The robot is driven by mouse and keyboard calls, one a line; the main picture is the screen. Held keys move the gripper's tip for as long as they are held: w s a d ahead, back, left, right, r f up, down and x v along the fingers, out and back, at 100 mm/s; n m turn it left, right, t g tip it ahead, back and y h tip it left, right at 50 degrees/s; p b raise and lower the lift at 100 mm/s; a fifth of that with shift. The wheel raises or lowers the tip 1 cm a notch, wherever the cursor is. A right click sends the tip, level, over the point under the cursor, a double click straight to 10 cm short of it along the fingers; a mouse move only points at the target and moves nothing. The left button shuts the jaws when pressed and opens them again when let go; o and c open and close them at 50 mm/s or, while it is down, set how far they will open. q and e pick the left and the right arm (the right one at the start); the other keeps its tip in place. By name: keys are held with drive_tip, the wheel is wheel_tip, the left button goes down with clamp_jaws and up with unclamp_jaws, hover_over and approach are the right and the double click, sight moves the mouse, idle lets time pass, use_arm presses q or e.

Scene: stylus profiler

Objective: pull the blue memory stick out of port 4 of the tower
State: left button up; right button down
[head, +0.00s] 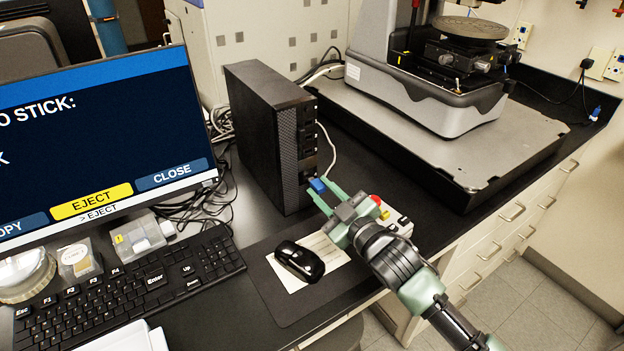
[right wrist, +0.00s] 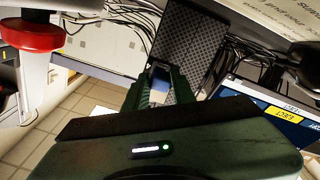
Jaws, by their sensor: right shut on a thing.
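The black computer tower (head: 268,135) stands upright on the dark bench, with its ports on the narrow front face. The blue memory stick (head: 318,185) is at the lower part of that face. My right gripper (head: 322,192) is shut on the stick, its green fingers on either side. In the right wrist view, the blue stick (right wrist: 160,86) sits between the fingertips, with the tower (right wrist: 192,50) behind it. I cannot tell whether the stick's plug is still inside the port. The port numbers are too small to read. My left gripper is not in view.
The monitor (head: 100,130) at left shows a highlighted EJECT button. A keyboard (head: 125,282) and a black mouse (head: 299,261) on a mat lie in front. A small box with a red button (head: 376,200) is beside my right gripper. The stylus profiler (head: 430,85) stands behind right.

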sight(323, 188)
drive_tip(key=shift+p+v, duration=0.7)
drive_tip(key=shift+v, duration=0.75)
drive_tip(key=shift+s+d+r+p, duration=0.35)
drive_tip(key=shift+r+p, duration=0.1)
drive_tip(key=shift+p, duration=0.25)
drive_tip(key=s+d+r+p, duration=0.2)
drive_tip(key=s+p, duration=0.1)
drive_tip(key=shift+s+d, duration=0.15)
drive_tip(key=shift+s, duration=0.05)
drive_tip(key=shift+r, duration=0.1)
